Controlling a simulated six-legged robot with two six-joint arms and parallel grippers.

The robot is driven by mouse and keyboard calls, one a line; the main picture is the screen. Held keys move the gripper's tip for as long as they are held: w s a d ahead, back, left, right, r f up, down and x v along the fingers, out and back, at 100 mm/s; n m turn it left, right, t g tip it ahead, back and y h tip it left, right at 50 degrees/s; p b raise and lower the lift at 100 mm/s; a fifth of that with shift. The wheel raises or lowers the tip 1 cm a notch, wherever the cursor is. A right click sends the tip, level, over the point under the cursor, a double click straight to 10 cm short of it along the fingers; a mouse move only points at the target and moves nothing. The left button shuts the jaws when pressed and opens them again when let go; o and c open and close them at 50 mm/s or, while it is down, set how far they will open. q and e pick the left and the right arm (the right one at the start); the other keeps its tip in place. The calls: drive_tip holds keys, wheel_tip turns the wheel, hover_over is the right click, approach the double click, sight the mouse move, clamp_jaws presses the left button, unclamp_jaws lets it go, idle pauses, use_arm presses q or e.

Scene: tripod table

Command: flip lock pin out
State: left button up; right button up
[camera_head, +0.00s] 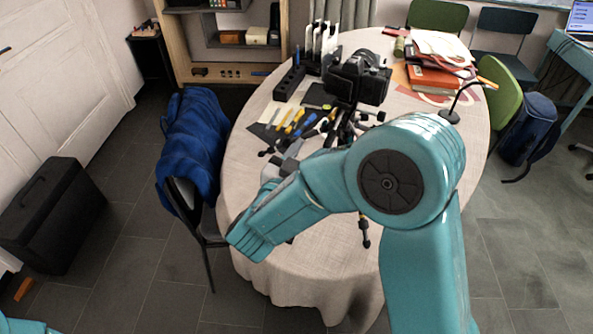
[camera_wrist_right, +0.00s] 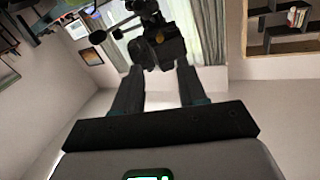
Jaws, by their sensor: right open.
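A black camera (camera_head: 357,80) sits on a dark tripod (camera_head: 365,232) standing on the round table. My right arm hides much of the tripod. My right gripper (camera_head: 291,156) is at the left side of the tripod, low over the table. In the right wrist view its two fingers (camera_wrist_right: 160,75) are apart, with the dark tripod head (camera_wrist_right: 160,45) beyond and between the tips. Nothing is clearly held. A rod with a round knob (camera_wrist_right: 98,37) sticks out to the left there. I cannot make out the lock pin. My left gripper is out of view.
The table (camera_head: 250,180) has a cream cloth. Several screwdrivers (camera_head: 293,120) lie left of the tripod, with a black holder (camera_head: 290,82) behind. Books and papers (camera_head: 432,75) lie at the back right. A chair with a blue jacket (camera_head: 195,140) stands at the left edge.

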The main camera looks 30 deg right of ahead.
drive_tip(key=v, duration=0.5)
idle(0.5)
